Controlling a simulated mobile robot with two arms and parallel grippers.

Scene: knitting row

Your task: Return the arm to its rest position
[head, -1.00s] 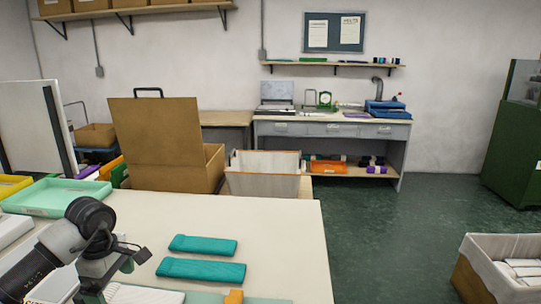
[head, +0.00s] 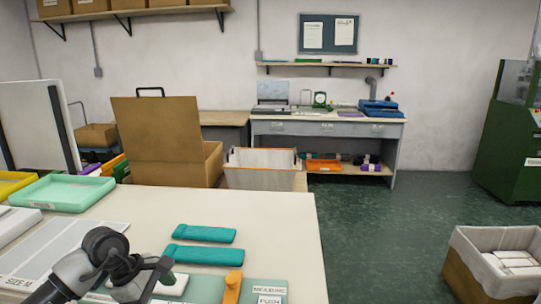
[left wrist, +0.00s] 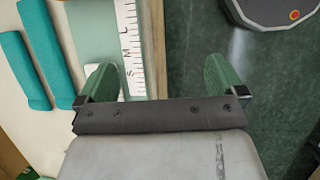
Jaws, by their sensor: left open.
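My left arm reaches in at the lower left of the head view, its gripper (head: 160,275) over the front of the cream table (head: 275,215). In the left wrist view the gripper (left wrist: 162,82) has its two green fingers wide apart, with nothing between them. Below it are the table edge, a mint mat (left wrist: 85,15) and a white size ruler (left wrist: 130,45). Two teal folded pieces (head: 205,233) lie on the table beyond the gripper; they also show at the left of the wrist view (left wrist: 48,50). My right gripper is not in view.
A mint tray (head: 60,203) sits at the table's far left. An orange piece (head: 233,287) lies on the mat near the gripper. A lined carton (head: 460,285) stands on the floor at right. The green floor (head: 380,235) between is open.

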